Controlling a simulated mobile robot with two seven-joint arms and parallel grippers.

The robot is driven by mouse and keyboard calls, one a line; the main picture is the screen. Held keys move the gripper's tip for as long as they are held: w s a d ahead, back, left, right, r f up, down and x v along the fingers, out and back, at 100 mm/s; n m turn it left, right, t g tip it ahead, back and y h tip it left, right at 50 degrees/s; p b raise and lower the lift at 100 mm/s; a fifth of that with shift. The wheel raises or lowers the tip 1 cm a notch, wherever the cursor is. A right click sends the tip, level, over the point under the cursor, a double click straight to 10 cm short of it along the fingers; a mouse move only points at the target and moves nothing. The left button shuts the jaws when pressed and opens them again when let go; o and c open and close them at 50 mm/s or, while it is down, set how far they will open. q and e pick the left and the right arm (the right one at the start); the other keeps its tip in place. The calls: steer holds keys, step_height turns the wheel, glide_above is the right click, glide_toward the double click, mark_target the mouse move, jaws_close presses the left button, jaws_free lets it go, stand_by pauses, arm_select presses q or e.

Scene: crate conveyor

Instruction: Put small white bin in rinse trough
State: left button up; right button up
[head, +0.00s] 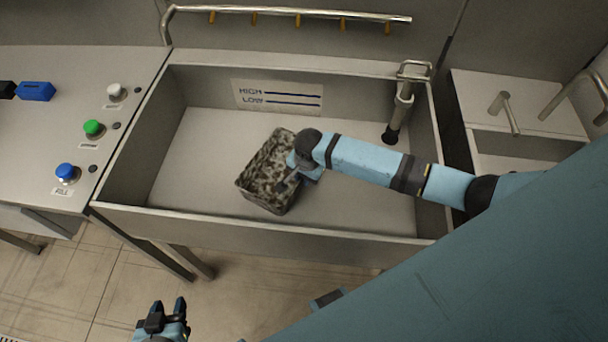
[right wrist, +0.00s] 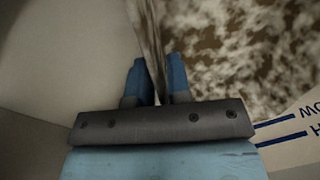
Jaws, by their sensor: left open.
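The small white bin (head: 262,172) is inside the rinse trough (head: 270,222), left of its middle. Its inside is mottled with dark grime. I cannot tell whether its base rests on the trough floor or hangs just above it. My right gripper (head: 290,181) is at the bin's right wall, partly hidden by its own wrist. In the right wrist view, its two fingers (right wrist: 157,82) stand either side of the bin wall (right wrist: 151,45) and close on it. My left gripper (head: 168,306) is open and empty, low in front of the trough.
A tap-like pipe (head: 398,105) stands in the trough's right back corner. A HIGH/LOW level label (head: 278,97) is on the back wall. A panel with green (head: 94,128), blue (head: 66,172) and white (head: 115,91) buttons lies left. Trough floor left of the bin is clear.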

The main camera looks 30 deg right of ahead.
steer(key=shift+o, duration=0.7)
steer(key=shift+r, duration=0.1)
step_height(320, 180, up, 12)
steer(key=s+p, duration=0.1)
steer(key=shift+d, duration=0.3)
